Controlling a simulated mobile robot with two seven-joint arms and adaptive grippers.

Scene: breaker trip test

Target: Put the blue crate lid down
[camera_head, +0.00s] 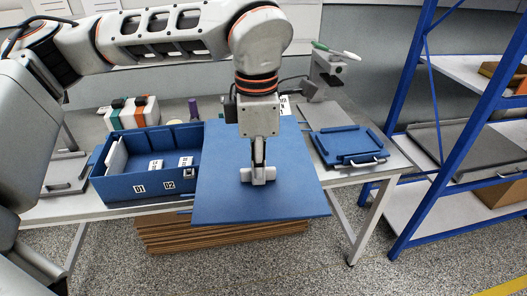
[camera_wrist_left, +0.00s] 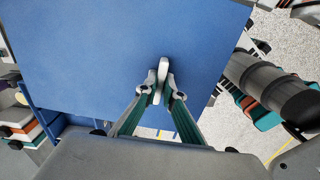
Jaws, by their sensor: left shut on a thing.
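The blue crate lid (camera_head: 285,200) is a flat blue panel in the middle of the head view, in front of the table's middle and just right of the blue crate (camera_head: 115,188). My left gripper (camera_head: 258,174) comes down from above and is shut on the lid's small light handle. The wrist view shows the left gripper (camera_wrist_left: 160,92) closed on that handle, with the lid (camera_wrist_left: 100,45) spread beyond it. The lid hides part of the table and the crate's right end; its exact height is hard to tell. My right gripper is not in view.
The open crate holds labelled items. A blue panel with a handle (camera_head: 350,146) lies on the table (camera_head: 390,165) at right, near a grey stand (camera_head: 326,75). A grey panel (camera_head: 68,172) lies at left. Flat brown stacks (camera_head: 215,237) sit below; blue-framed shelving (camera_head: 433,165) stands right.

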